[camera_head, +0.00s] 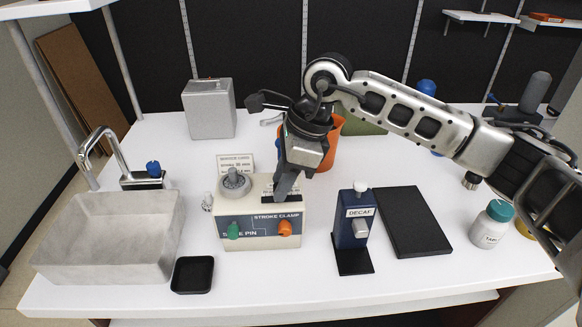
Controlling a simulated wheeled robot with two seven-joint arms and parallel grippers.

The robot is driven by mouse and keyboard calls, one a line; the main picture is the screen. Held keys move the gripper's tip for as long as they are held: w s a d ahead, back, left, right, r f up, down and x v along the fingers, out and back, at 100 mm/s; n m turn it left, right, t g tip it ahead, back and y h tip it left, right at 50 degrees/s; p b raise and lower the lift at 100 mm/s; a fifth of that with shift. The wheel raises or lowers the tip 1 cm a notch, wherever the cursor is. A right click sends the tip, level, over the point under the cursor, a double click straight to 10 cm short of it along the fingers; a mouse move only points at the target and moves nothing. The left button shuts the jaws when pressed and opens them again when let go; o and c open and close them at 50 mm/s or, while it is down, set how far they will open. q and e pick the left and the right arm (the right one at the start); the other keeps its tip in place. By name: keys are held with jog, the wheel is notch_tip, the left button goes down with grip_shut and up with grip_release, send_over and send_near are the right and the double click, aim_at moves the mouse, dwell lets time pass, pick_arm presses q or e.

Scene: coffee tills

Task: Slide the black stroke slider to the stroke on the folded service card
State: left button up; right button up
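A cream box (232,210) stands at the middle of the white table, its blue front panel reading STROKE CLAMP. The folded service card (238,161) stands behind it; its small lines are blurred and the lower part is partly covered by a grey round knob (235,181). My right gripper (281,193) points down at the right part of the box's top, at a dark strip there. The black stroke slider cannot be made out clearly beside the dark fingers. Whether the fingers grip or touch it cannot be told. My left gripper is out of view.
A green knob (233,231) and an orange knob (285,228) are on the box's front. A blue DECAF device (351,228) and black mat (413,222) stand right. A metal basin (108,249) and black tray (192,275) are left. An orange container (329,150) stands behind my gripper.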

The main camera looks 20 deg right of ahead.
jog(key=shift+w+f, duration=0.1)
jog(key=shift+f, duration=0.1)
jog(key=c, duration=0.3)
grip_shut()
jog(key=shift+s+d+r, duration=0.1)
jog(key=shift+s+d, duration=0.05)
jog(key=shift+d, duration=0.4)
jog(key=shift+s+d+r, duration=0.1)
jog(key=shift+d, duration=0.4)
jog(key=o, duration=0.5)
grip_release()
jog(key=shift+f, duration=0.1)
jog(key=shift+s, duration=0.1)
